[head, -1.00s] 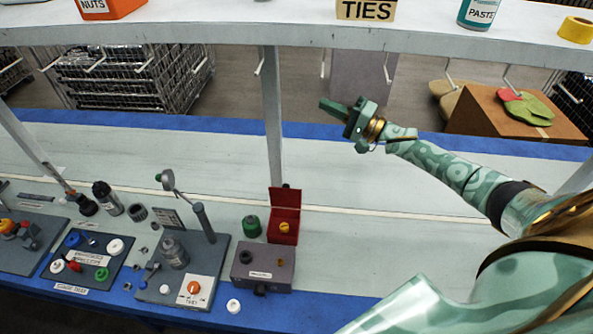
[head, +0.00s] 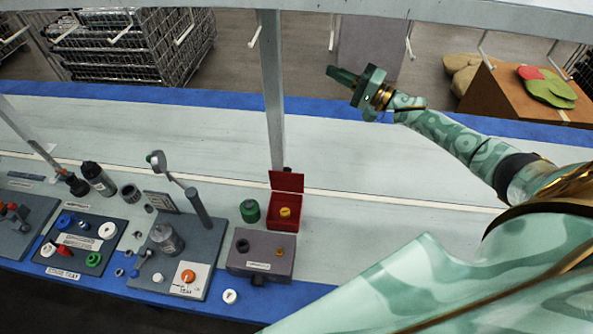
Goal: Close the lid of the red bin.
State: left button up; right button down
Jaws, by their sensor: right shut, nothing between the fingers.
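The red bin (head: 283,224) stands on the bench right of centre-left, behind a grey box. Its red lid (head: 286,181) stands upright at the back, so the bin is open. A small yellow-orange piece (head: 285,212) shows inside it. My right gripper (head: 340,76) is shut and empty, up and to the right of the bin, apart from it, over the far part of the bench. My left gripper is not in view.
A green cap-like part (head: 250,210) stands just left of the bin. The grey box (head: 261,254) is in front. A shelf post (head: 271,95) rises behind the bin. A tilted lever stand (head: 198,205) is to the left. The bench right of the bin is clear.

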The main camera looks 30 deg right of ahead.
aim_at(287, 179)
notch_tip(287, 179, down, 40)
jog(key=w+m+g+h+b, duration=0.1)
jog(key=w+b, duration=0.1)
jog(key=b, duration=2.8)
pick_arm(q)
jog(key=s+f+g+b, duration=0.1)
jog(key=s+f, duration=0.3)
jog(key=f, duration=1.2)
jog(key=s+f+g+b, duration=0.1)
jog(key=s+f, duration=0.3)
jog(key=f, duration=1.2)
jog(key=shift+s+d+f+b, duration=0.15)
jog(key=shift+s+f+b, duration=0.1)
jog(key=shift+b, duration=0.15)
pick_arm(e)
jog(key=w+a, duration=0.5)
jog(key=a, duration=0.2)
jog(key=shift+a, duration=0.25)
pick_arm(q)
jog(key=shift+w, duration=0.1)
pick_arm(e)
jog(key=shift+r, duration=0.15)
